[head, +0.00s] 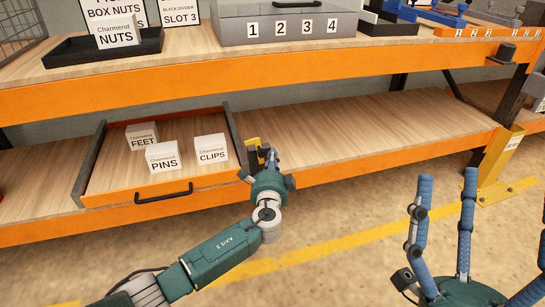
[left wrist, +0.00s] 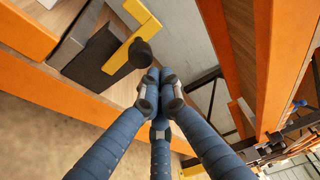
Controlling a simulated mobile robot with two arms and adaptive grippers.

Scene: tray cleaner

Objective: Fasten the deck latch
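The deck (head: 185,126) is a wooden pull-out tray with dark side rails, an orange front and a black handle (head: 163,194), on the lower shelf. The deck latch (head: 253,150) is a yellow piece at its right side. In the left wrist view the latch is a yellow bar (left wrist: 126,52) with a round black knob (left wrist: 140,54), beside a dark block. My left gripper (head: 268,157) is at the latch. Its three fingers are drawn together, with the tips (left wrist: 155,88) close to the knob; contact is unclear. My right gripper (head: 440,195) is open, low at the right.
White boxes marked FEET (head: 142,137), PINS (head: 162,157) and CLIPS (head: 210,148) stand on the deck. The upper shelf above holds a black tray (head: 75,48) and a grey case (head: 285,28). A yellow post (head: 500,160) stands at the right. The lower shelf right of the latch is bare.

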